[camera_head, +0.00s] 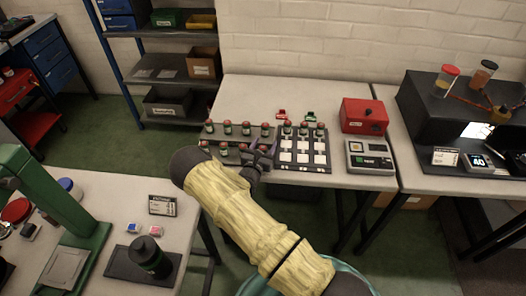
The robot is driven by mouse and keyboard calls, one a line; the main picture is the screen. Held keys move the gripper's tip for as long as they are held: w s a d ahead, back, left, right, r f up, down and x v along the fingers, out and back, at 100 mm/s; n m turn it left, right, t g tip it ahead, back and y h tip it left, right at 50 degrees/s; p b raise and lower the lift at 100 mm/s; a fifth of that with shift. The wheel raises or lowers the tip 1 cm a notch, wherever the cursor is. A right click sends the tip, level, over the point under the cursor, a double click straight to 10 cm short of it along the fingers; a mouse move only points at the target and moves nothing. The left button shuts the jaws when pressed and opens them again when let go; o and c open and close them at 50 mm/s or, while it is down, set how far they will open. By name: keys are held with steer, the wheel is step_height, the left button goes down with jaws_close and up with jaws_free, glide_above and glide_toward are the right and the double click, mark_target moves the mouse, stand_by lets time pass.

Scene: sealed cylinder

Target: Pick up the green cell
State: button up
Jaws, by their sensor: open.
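Several small cells with red tops and dark bodies, some showing green, stand in two rows in a grey rack (233,138) on the far table. One back-row cell (246,128) shows a dark green body. I cannot tell which cell is the green one. My gripper (262,157) is open at the right end of the rack's front row, close to the cells there. My arm and the gripper hide part of that row, and I cannot tell whether the fingers touch a cell.
A dark tray (279,164) with white squares and a few red-topped cells adjoins the rack on the right. Beyond it are a red box (364,116) and a grey device (371,157). A near-left table (185,222) holds a green press (62,215) and a dark canister (148,256).

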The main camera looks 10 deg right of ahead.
steer(key=shift+c, duration=0.3)
steer(key=c, duration=1)
steer(key=shift+c, duration=0.2)
step_height(320, 180, up, 10)
steer(key=shift+b, duration=0.6)
